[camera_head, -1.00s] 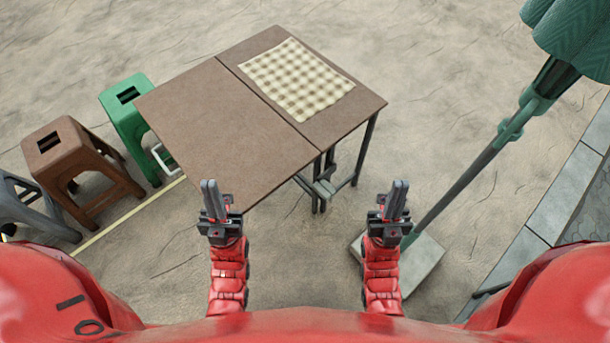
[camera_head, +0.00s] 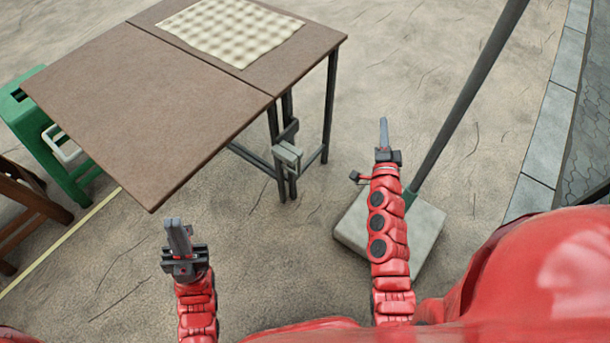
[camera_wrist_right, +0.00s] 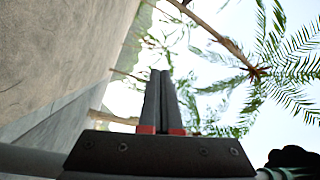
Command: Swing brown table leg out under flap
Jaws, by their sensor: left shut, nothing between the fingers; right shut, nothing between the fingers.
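The brown folding table (camera_head: 150,95) stands at the upper left in the head view, with its near flap raised level with the top. Dark metal legs show under it, with a grey block-like fitting (camera_head: 287,155) near the middle leg. I cannot tell which of these legs is the swinging one. My left gripper (camera_head: 177,235) is shut and empty, just in front of the flap's near corner. My right gripper (camera_head: 384,132) is shut and empty, to the right of the table legs and apart from them. It also shows shut in the right wrist view (camera_wrist_right: 160,95), pointing towards palms and sky.
A checked cloth (camera_head: 232,28) lies on the table's far part. A green stool (camera_head: 45,140) and a brown stool (camera_head: 25,215) stand at the left. A dark pole (camera_head: 470,90) rises from a pale square base (camera_head: 425,225) close to my right arm. Open ground lies between my arms.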

